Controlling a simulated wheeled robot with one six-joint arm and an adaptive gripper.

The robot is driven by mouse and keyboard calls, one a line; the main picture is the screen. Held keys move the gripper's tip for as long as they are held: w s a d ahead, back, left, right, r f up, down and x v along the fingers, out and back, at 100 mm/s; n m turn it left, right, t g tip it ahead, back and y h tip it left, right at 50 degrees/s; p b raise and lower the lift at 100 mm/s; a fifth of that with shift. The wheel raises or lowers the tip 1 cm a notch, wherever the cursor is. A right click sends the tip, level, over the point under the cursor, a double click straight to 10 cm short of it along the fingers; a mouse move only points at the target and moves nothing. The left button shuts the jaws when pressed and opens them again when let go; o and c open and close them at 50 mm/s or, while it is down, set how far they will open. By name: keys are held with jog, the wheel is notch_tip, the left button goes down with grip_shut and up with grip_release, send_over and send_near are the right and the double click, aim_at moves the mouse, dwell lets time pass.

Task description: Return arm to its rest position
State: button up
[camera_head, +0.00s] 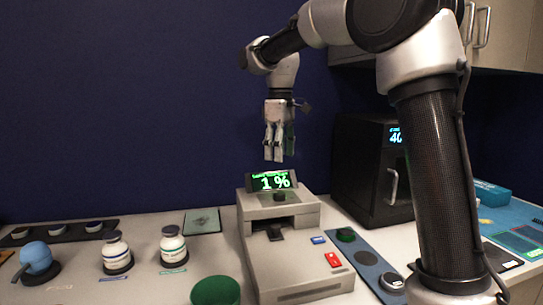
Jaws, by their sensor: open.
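My gripper (274,157) hangs at the end of my arm with its fingers pointing down. It is empty and open, though its fingers look close together from this angle. It is in the air above the beige device (293,252).
Two white bottles (117,255) (173,247), a blue item on a dark base (38,262) and a green cup (215,291) stand on the left. A black oven-like box (372,172) stands behind right. A cabinet (505,35) hangs above it. Air left of my gripper is free.

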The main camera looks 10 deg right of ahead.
notch_tip(320, 180, down, 5)
jog(key=s+m, duration=0.2)
jog(key=m, duration=0.1)
jog(key=s+d+m+t, duration=0.1)
jog(key=s+d+m, duration=0.1)
jog(key=s+d, duration=0.3)
jog(key=s+d+f+m+t, duration=0.1)
jog(key=s+d, duration=0.4)
jog(key=s, duration=0.8)
jog(key=s+d+f+m+t, duration=0.1)
jog(key=s+d, duration=0.4)
jog(key=s, duration=0.5)
jog(key=shift+f+m+t, duration=0.25)
jog(key=shift+m+t, duration=0.45)
jog(key=shift+m, duration=0.5)
